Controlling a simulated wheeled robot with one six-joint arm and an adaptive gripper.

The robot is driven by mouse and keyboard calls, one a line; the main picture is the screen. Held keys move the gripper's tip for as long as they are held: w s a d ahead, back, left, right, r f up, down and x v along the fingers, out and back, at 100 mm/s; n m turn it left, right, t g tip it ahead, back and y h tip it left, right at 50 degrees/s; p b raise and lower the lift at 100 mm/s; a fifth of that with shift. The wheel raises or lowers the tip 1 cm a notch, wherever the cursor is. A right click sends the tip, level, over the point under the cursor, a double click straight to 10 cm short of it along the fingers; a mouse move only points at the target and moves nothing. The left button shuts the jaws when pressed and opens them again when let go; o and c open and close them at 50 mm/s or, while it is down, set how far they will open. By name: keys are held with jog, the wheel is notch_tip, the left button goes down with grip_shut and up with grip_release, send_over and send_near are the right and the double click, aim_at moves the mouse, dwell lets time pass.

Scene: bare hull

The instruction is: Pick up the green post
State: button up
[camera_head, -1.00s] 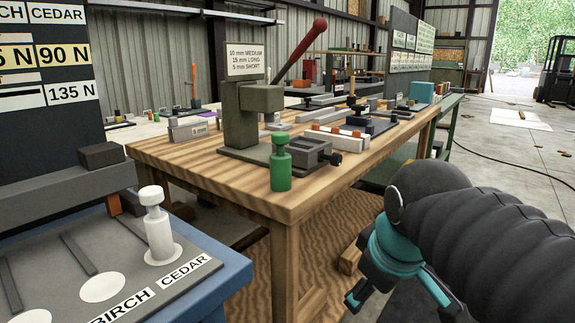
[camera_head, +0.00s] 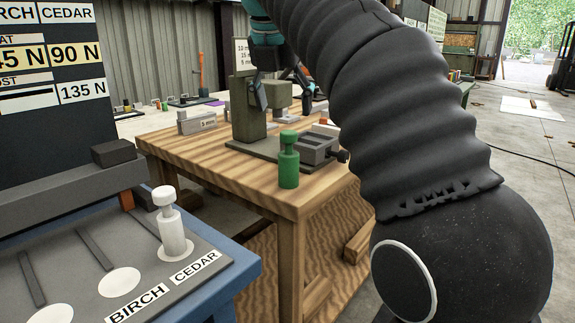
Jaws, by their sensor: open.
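The green post (camera_head: 289,162) stands upright near the front corner of the wooden table (camera_head: 210,160), left of a grey vise. My gripper (camera_head: 283,102) is raised above and behind the post in the picture, in front of the olive press. Its dark fingers are apart, with nothing seen between them. It does not touch the post. My dark arm covers much of the right side of the table.
The olive press (camera_head: 246,112) and the grey vise (camera_head: 318,147) stand close to the post. A white post (camera_head: 170,225) stands on the CEDAR spot of the grey board (camera_head: 75,270) at the front left.

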aim_at(286, 135)
jog(key=shift+n, duration=0.3)
jog(key=b+x, duration=0.2)
jog(key=x, duration=0.6)
jog(key=shift+w+a+b, duration=0.1)
jog(key=shift+a+b, duration=0.05)
jog(key=shift+b, duration=0.15)
jog(key=shift+w+b+x, duration=0.15)
jog(key=shift+b+x, duration=0.3)
jog(key=shift+x, duration=0.95)
jog(key=shift+w+b+x, duration=0.1)
jog(key=shift+b+x, duration=0.35)
jog(key=shift+x, duration=1)
jog(key=shift+r, duration=0.2)
grip_shut()
